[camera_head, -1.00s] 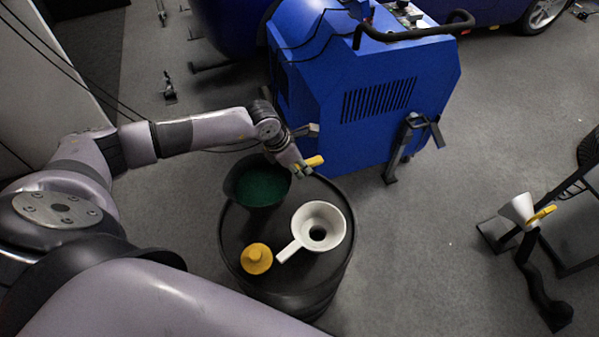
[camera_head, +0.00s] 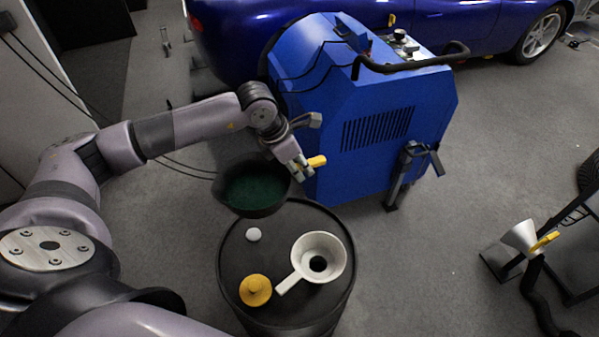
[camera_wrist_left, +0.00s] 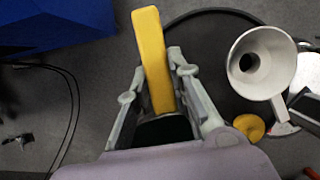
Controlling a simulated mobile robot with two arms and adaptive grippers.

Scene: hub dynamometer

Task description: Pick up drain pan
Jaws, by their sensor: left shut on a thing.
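The drain pan (camera_head: 232,205) is a dark round pan with green inside. In the head view it hangs at the back left of a black drum top (camera_head: 290,232), above the drum's edge. My left gripper (camera_head: 303,168) is shut on a yellow bar (camera_head: 317,161) that appears to be the pan's handle. In the left wrist view, the yellow bar (camera_wrist_left: 152,62) sits between the fingers, with part of the pan (camera_wrist_left: 163,130) showing dark below it. The join between bar and pan is hidden by the gripper. My right gripper is not in view.
A white funnel (camera_head: 333,248), a yellow cap (camera_head: 255,290) and a small white disc (camera_head: 254,235) lie on the drum top. A blue machine (camera_head: 375,150) stands close behind the gripper. A stand with another white funnel (camera_head: 519,237) is at right. Open floor lies between.

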